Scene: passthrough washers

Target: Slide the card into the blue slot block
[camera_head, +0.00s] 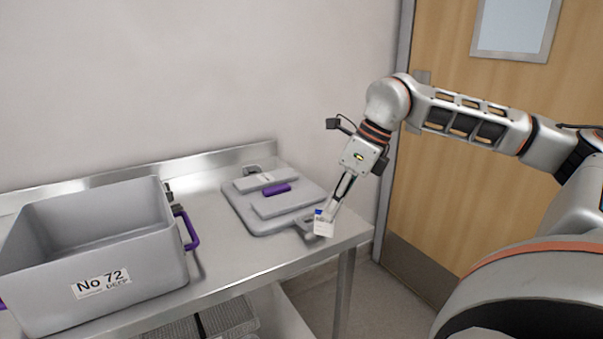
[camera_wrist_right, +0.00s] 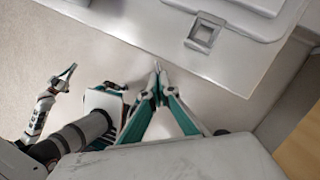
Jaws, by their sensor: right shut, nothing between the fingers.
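A small white piece (camera_head: 323,229) with a bright blue patch (camera_head: 319,212) shows at the tips of my right gripper (camera_head: 329,212) in the head view, by the table's front right corner. I cannot tell whether these are the card and the blue slot block. In the right wrist view, my right gripper (camera_wrist_right: 158,68) is shut, with its fingertips together near the table edge and nothing visible between them. I cannot pick out the card or slot block there. My left gripper is not in the head view, and I cannot identify it surely in the wrist view.
A steel table (camera_head: 215,262) stands along the wall. A large grey bin (camera_head: 150,285) with a purple handle (camera_head: 188,231) is at left. A grey lid (camera_head: 240,208) with a purple grip (camera_head: 277,190) lies right of it. A wooden door (camera_head: 470,160) is at right.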

